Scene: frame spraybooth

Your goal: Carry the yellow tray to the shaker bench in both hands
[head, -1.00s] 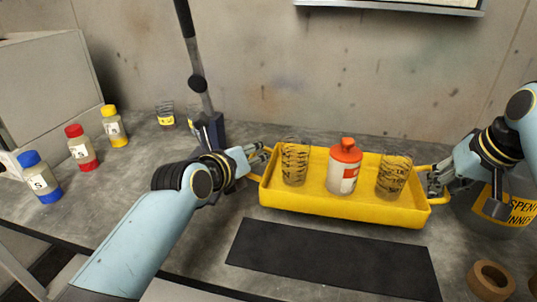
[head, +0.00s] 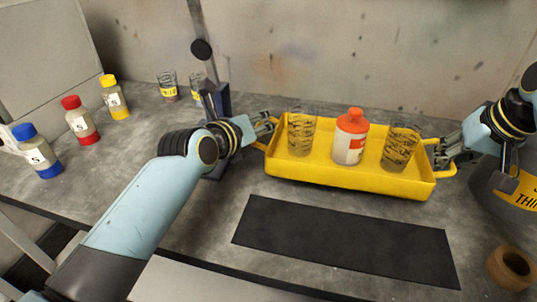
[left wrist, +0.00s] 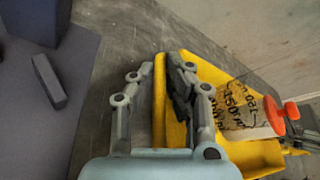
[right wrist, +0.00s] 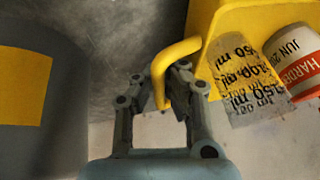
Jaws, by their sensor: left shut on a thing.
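The yellow tray (head: 350,182) is level in the head view, with a dark shadow under its front edge. It carries two clear marked beakers, the left one (head: 301,132) and the right one (head: 399,148), with a white bottle with an orange cap (head: 350,138) between them, all upright. My left gripper (head: 266,124) is shut on the tray's left handle, which shows between its fingers in the left wrist view (left wrist: 158,95). My right gripper (head: 440,155) is at the right handle (right wrist: 160,78), its fingers on either side of the handle.
A black mat (head: 345,240) lies in front of the tray. A tape roll (head: 511,267) is at the right front. Blue-capped (head: 37,152), red-capped (head: 80,122) and yellow-capped (head: 114,98) bottles stand at left. A dark stand (head: 218,100) and beakers (head: 168,86) are behind my left gripper.

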